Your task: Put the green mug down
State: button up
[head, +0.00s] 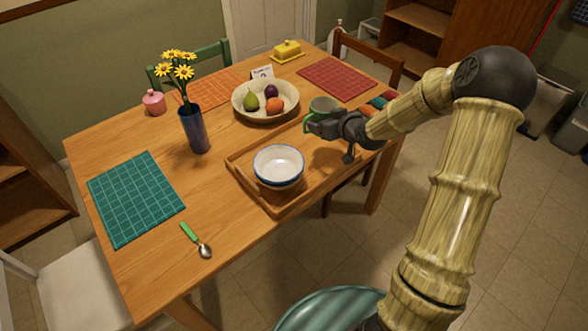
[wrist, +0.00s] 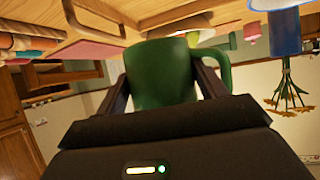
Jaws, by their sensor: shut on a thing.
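The green mug (head: 322,105) is at my gripper (head: 318,122), above the far right end of the wooden tray (head: 240,178). In the wrist view the green mug (wrist: 160,75) sits between the two fingers of my gripper (wrist: 165,88), which is shut on it. Its handle shows on the right side there. In the head view my gripper covers part of the mug. I cannot tell whether the mug's base touches anything.
A white bowl with a blue rim (head: 278,166) stands in the tray. A fruit bowl (head: 265,116) is left of the mug. A blue vase (head: 194,130) with yellow flowers, a teal mat (head: 135,197) and a spoon (head: 197,241) lie farther left. A red mat (head: 336,78) is behind.

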dwell(0.3)
jog(key=f, duration=0.6)
jog(key=shift+w+a, duration=0.1)
jog(key=shift+w, duration=0.1)
jog(key=shift+a+f, duration=0.1)
jog(key=shift+f, duration=0.15)
jog(key=shift+s+d+f, duration=0.1)
jog(key=shift+s+d, duration=0.1)
jog(key=shift+d, duration=0.05)
jog(key=shift+a+f+b, duration=0.1)
jog(key=shift+f+b, duration=0.2)
jog(key=shift+f, duration=1.45)
jog(key=shift+f, duration=0.15)
jog(key=o, duration=1.2)
